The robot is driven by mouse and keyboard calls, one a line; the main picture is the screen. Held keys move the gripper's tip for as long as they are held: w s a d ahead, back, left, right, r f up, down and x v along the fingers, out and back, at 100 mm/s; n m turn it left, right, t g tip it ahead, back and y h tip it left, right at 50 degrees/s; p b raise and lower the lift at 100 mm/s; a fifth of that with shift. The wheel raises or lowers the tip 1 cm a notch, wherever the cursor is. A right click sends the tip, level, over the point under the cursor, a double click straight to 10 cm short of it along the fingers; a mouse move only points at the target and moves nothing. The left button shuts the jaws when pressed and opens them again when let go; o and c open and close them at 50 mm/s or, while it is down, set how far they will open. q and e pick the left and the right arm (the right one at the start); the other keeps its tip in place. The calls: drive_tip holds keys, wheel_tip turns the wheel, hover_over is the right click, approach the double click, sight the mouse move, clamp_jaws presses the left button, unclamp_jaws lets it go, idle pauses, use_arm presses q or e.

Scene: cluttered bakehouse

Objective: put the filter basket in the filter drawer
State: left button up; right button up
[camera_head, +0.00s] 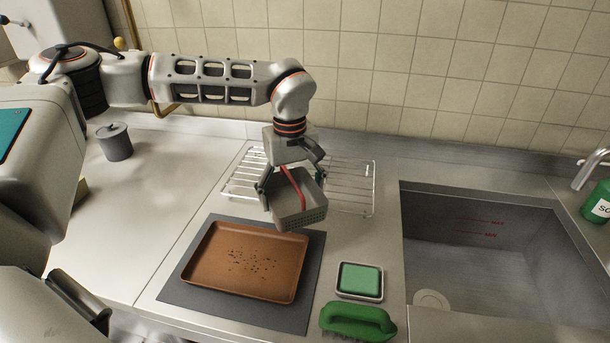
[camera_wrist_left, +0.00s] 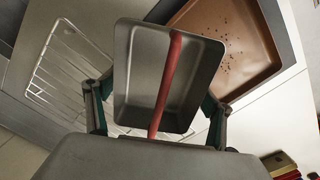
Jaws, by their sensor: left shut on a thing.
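The filter basket (camera_head: 300,211) is a grey open box with a perforated side and a red handle strip across its top. My left gripper (camera_head: 292,187) is shut on it and holds it above the wire rack, just behind the brown tray. In the left wrist view, the basket (camera_wrist_left: 143,75) sits between the two fingers, its empty inside and the red strip facing the camera. I cannot make out a filter drawer in either view.
A brown tray (camera_head: 215,262) with crumbs lies on a dark mat (camera_head: 180,290). The wire rack (camera_head: 350,172) stands behind. A green sponge (camera_head: 360,281) in a dish and a green brush (camera_head: 357,321) lie front right, beside the sink (camera_head: 480,260).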

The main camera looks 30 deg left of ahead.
use_arm(q)
drive_tip(key=w+a+r+n+p, duration=0.1)
drive_tip(key=w+a+r+n, duration=0.6)
drive_tip(key=n, duration=0.8)
drive_tip(key=w+a+r+n, duration=0.4)
drive_tip(key=w+r+n, duration=0.3)
drive_tip(key=n, duration=0.7)
drive_tip(key=f, duration=1.3)
drive_tip(key=shift+s+a+f, duration=0.2)
drive_tip(key=shift+s+f, duration=0.05)
drive_tip(key=shift+f, duration=0.5)
wheel_tip(320, 180, down, 3)
drive_tip(key=shift+f+p, duration=0.1)
drive_tip(key=shift+p, duration=0.25)
drive_tip(key=shift+f, duration=0.45)
use_arm(e)
drive_tip(key=shift+s+d+f, duration=0.2)
drive_tip(key=shift+s+d, duration=0.25)
drive_tip(key=shift+d, duration=0.3)
use_arm(q)
drive_tip(key=o, duration=1.2)
drive_tip(key=shift+f, duration=0.1)
use_arm(e)
drive_tip(key=shift+s+a, duration=0.1)
